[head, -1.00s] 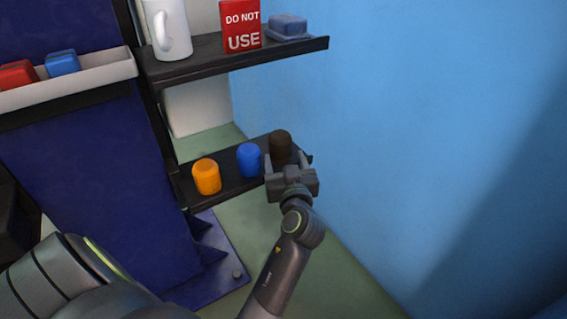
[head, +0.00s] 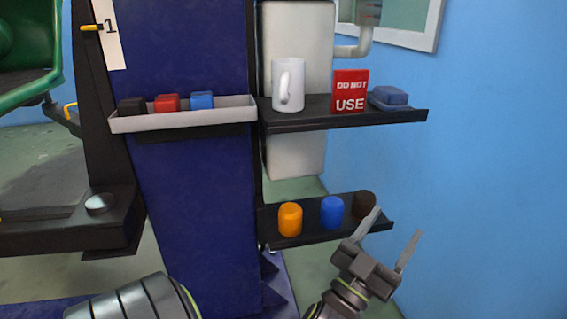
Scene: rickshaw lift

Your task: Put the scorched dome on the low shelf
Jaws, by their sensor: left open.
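The scorched dome (head: 364,204), dark brown, stands upright at the right end of the low shelf (head: 281,240). A blue dome (head: 332,211) and an orange dome (head: 290,219) stand to its left on the same shelf. My left gripper (head: 392,237) is open in front of the shelf's right end, with its fingers apart and nothing between them. Its left finger overlaps the lower edge of the scorched dome in the picture. I cannot tell whether they touch. My right gripper is not in view.
The upper shelf (head: 300,121) holds a white mug (head: 288,85), a red DO NOT USE sign (head: 350,91) and a blue dish with a block (head: 389,98). A pale tray (head: 185,121) on the dark blue post holds small black, red and blue blocks. The blue wall (head: 490,170) bounds the right.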

